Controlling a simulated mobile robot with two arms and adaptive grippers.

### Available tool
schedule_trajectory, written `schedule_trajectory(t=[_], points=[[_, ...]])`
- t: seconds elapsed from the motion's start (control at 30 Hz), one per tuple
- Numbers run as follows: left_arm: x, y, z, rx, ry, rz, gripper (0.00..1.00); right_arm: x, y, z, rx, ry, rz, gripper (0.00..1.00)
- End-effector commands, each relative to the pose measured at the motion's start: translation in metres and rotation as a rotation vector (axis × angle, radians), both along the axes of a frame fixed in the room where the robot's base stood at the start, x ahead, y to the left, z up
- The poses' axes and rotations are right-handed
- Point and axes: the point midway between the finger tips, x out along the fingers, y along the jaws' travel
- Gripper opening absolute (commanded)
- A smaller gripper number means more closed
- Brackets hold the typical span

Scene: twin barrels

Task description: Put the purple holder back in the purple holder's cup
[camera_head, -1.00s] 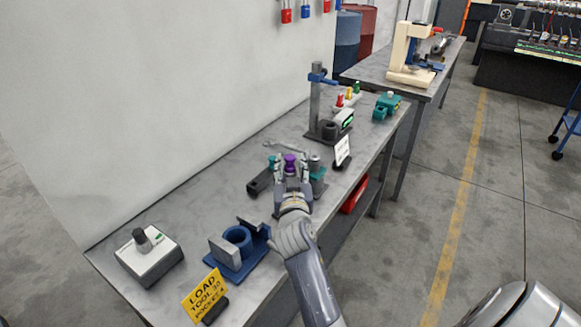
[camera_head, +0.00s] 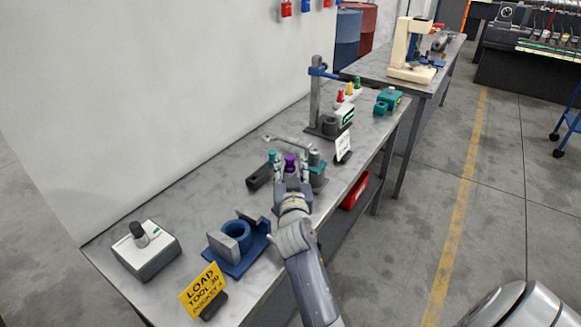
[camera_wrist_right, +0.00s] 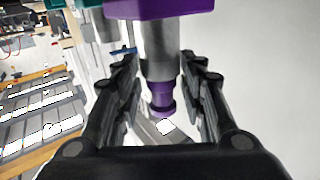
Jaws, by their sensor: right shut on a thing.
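The purple holder (camera_head: 290,159) shows in the head view just beyond my right gripper (camera_head: 291,173), over the middle of the grey bench. In the right wrist view the holder (camera_wrist_right: 160,62) has a wide purple part at the top, a grey metal body and a small purple knob below. The two dark fingers of my right gripper (camera_wrist_right: 161,85) stand on either side of its body, and the gripper is shut on it. I cannot make out the purple holder's cup; the gripper and nearby items may hide it. My left gripper is not in view.
A teal-topped item (camera_head: 272,157) and a black block (camera_head: 259,177) stand left of the gripper. A teal block with a grey cylinder (camera_head: 317,172) stands close on its right. A blue fixture (camera_head: 238,247) and a yellow sign (camera_head: 203,290) are nearer. A wrench (camera_head: 286,141) lies behind.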

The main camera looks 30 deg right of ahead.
Motion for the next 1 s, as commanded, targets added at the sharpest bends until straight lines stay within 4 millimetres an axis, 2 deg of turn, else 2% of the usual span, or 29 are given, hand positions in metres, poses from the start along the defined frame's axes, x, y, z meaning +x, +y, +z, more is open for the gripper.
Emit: schedule_trajectory(t=[0.13,0.17,0.23,0.53,0.67,1.0], points=[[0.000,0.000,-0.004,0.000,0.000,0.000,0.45,0.000,0.000,-0.002,-0.002,-0.005,0.001,0.00],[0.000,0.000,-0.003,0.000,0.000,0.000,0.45,0.000,0.000,-0.001,-0.003,-0.004,0.001,0.45],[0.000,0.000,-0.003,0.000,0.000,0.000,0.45,0.000,0.000,-0.001,-0.002,-0.003,0.001,0.60],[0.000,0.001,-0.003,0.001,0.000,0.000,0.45,0.000,0.000,-0.007,0.003,0.007,0.000,0.61],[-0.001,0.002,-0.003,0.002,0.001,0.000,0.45,0.000,0.000,-0.001,0.002,0.005,-0.001,0.61],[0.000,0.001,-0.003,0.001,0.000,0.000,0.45,0.000,0.000,0.064,-0.001,-0.008,0.000,0.61]])
